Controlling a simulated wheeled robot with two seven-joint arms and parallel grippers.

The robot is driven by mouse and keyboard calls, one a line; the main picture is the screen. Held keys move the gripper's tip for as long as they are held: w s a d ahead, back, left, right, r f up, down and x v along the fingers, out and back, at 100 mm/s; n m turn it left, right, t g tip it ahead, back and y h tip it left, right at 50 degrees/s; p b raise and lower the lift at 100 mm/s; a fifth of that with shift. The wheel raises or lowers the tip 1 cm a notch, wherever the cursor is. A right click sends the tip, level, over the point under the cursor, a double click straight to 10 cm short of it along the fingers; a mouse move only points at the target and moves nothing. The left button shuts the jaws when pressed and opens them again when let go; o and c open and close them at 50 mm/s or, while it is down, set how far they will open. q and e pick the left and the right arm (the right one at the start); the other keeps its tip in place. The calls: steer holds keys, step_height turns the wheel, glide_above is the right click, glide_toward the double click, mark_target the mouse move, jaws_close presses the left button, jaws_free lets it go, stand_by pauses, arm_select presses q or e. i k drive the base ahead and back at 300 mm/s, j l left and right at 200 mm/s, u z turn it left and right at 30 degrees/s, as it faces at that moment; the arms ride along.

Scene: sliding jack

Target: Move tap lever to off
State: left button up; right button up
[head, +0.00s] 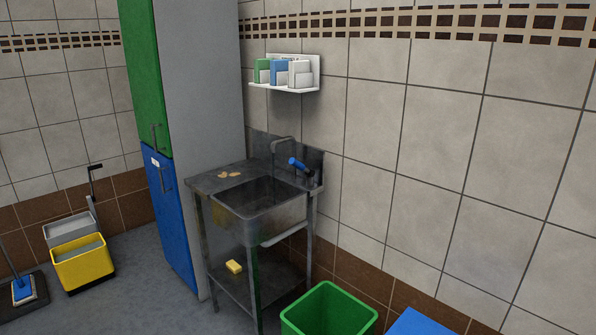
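The tap (283,142) is a grey curved spout at the back of a metal sink (262,196). Its lever (298,164) has a blue handle that points up and to the left, at the right of the spout. Whether water runs from the spout is too small to tell. Neither of my grippers shows in the head view.
A green bin (329,312) and a blue object (418,323) stand in front of the sink at the right. A tall green and blue cabinet (205,120) stands left of the sink. A yellow mop bucket (80,262) is farther left. A wall shelf (284,86) hangs above.

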mark_target(309, 173)
steer(key=i+j, duration=0.25)
steer(key=i, duration=0.2)
steer(key=i+j, duration=0.2)
steer(key=i, duration=0.2)
steer(key=i+j, duration=0.25)
steer(key=i, duration=0.2)
steer(key=z, duration=1.35)
